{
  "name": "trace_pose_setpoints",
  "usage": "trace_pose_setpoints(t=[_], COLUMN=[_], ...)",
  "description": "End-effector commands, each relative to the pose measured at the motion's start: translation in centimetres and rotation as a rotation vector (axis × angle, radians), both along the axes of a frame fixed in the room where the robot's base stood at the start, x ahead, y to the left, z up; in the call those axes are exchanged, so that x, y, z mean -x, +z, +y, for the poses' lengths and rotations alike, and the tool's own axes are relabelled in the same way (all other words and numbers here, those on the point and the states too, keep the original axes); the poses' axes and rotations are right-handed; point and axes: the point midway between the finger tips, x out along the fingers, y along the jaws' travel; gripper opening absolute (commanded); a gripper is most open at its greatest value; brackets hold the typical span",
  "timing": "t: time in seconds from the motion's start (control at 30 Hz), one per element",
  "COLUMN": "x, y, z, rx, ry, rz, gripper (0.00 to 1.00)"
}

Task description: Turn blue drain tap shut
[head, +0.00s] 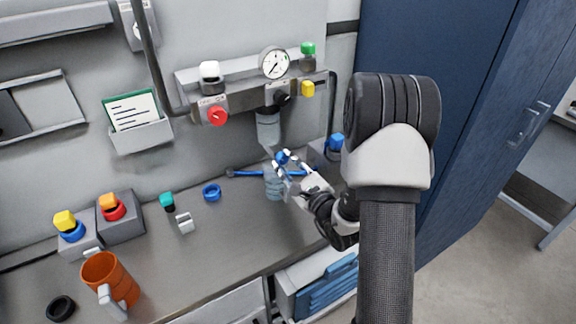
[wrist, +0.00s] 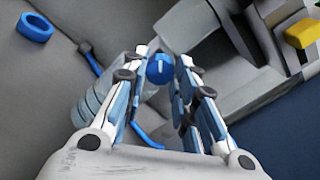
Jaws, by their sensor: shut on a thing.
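The blue drain tap (head: 282,157) is a small round knob below the clear filter bowl (head: 268,128) in the head view. In the wrist view the tap (wrist: 160,70) shows between the two fingertips, with a short white mark on its face. My gripper (head: 284,163) comes in from the right, and its fingers are closed on the tap's sides; it also shows in the wrist view (wrist: 163,60). The fingers hide part of the tap's sides. A clear bottle (head: 273,188) stands below the tap, partly behind my gripper.
A blue hose (head: 245,173) lies on the bench beside a blue ring (head: 212,192). Above are a red knob (head: 217,116), a gauge (head: 274,62) and a black knob (head: 283,99). A grey block with a blue top (head: 335,142) stands close right. An orange mug (head: 112,280) is front left.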

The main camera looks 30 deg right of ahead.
Motion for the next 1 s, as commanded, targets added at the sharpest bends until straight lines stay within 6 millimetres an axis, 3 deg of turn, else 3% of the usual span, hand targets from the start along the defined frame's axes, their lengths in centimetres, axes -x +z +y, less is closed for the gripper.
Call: trace_pose_setpoints(t=[0.07, 0.1, 0.4, 0.77, 1.0], x=[0.0, 0.0, 0.0, 0.4, 4.2], y=[0.0, 0.0, 0.0, 0.0, -0.1], z=[0.0, 0.0, 0.0, -0.1, -0.3], rx=[0.0, 0.0, -0.001, -0.002, -0.003], ry=[0.0, 0.0, 0.0, -0.001, -0.004], rz=[0.0, 0.0, 0.0, 0.0, 0.002], gripper=[0.02, 0.28, 0.47, 0.47, 0.47])
